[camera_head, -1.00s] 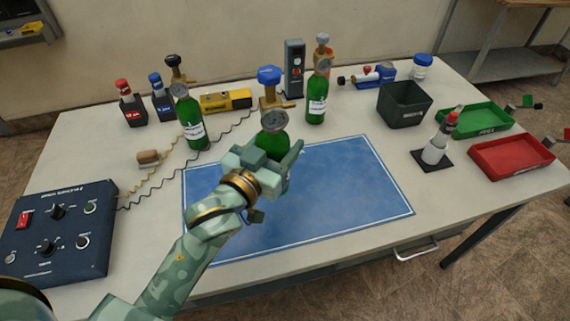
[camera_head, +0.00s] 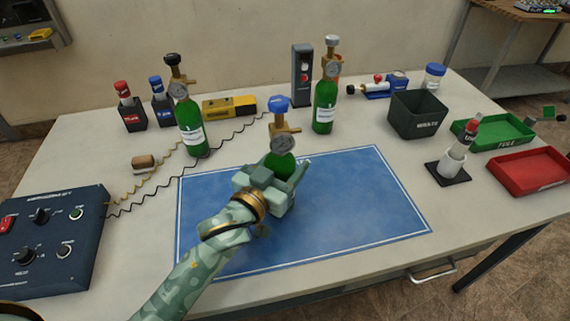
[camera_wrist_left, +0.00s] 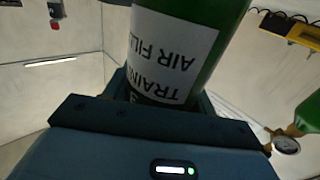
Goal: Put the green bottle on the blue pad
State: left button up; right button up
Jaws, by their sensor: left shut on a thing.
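The green bottle (camera_head: 280,165) has a gold valve, a dial gauge and a blue knob. My left gripper (camera_head: 275,182) is shut around its lower body and holds it upright over the blue pad (camera_head: 350,205). The gripper hides the bottle's base, so I cannot tell whether it touches the pad. The left wrist view shows its white label (camera_wrist_left: 170,50) close between the jaws. The pad is a flat blue rectangle with a white border line, otherwise bare. My right gripper is not in view.
Two other green bottles stand behind, one with a black knob (camera_head: 190,125) and one with a grey knob (camera_head: 324,105). A control box (camera_head: 50,240) with cables sits left. A dark bin (camera_head: 417,115), a green tray (camera_head: 490,132) and a red tray (camera_head: 530,172) are right.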

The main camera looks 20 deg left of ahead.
pick_arm(q)
jog(key=o, duration=1.5)
jog(key=shift+f, duration=0.1)
jog(key=s+a+p, duration=0.2)
jog(key=s, duration=0.9)
jog(key=shift+s+a, duration=0.15)
jog(key=shift+s, duration=0.25)
